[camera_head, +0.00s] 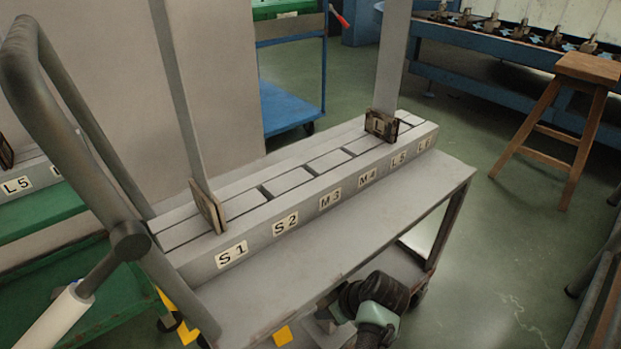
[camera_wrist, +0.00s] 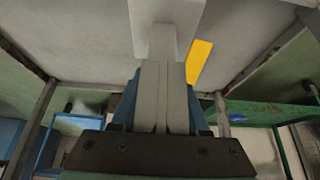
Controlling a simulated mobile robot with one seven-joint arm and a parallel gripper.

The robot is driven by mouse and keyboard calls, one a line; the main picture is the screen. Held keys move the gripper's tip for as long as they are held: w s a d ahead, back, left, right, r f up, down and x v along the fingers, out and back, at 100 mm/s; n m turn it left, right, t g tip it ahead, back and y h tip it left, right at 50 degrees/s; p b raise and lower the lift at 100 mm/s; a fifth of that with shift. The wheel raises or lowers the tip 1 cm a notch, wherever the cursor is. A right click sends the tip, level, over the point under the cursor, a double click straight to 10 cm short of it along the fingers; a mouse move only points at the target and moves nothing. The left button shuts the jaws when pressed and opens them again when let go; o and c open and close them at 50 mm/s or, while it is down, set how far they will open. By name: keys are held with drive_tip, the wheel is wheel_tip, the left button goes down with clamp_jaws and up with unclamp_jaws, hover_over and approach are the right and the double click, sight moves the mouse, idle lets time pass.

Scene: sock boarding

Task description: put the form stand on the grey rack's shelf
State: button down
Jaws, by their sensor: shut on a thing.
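The grey rack (camera_head: 300,235) has a slotted top block with slots labelled S1 to L6 and a flat shelf (camera_head: 370,215) in front of it. My gripper (camera_head: 328,312) is low at the rack's front edge, partly cut off by the frame. In the wrist view my gripper (camera_wrist: 163,66) is shut on a pale grey piece, seemingly the form stand (camera_wrist: 166,15), with a narrow stem and a wider block above it. In the head view the held piece is mostly hidden. I cannot tell whether it touches the rack.
Two tall grey forms with brown feet stand in the rack, a left form (camera_head: 207,205) near S1 and a right form (camera_head: 382,125) near L5. A grey tubular handle (camera_head: 45,100) rises at left. A wooden stool (camera_head: 588,68) stands right. The front shelf looks bare.

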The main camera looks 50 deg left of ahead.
drive_tip(key=a, duration=0.1)
drive_tip(key=a+f+b, duration=0.1)
drive_tip(key=a+f, duration=0.1)
drive_tip(key=a, duration=0.1)
drive_tip(key=shift+w+b, duration=0.25)
drive_tip(key=shift+b, duration=0.15)
drive_tip(key=a+f+b, duration=0.2)
drive_tip(key=a+b, duration=0.1)
drive_tip(key=shift+w+a+f, duration=0.15)
drive_tip(key=shift+f, duration=0.15)
drive_tip(key=shift+a, duration=0.2)
drive_tip(key=shift+b, duration=0.3)
drive_tip(key=shift+f, duration=0.2)
drive_tip(key=shift+c, duration=2)
unclamp_jaws()
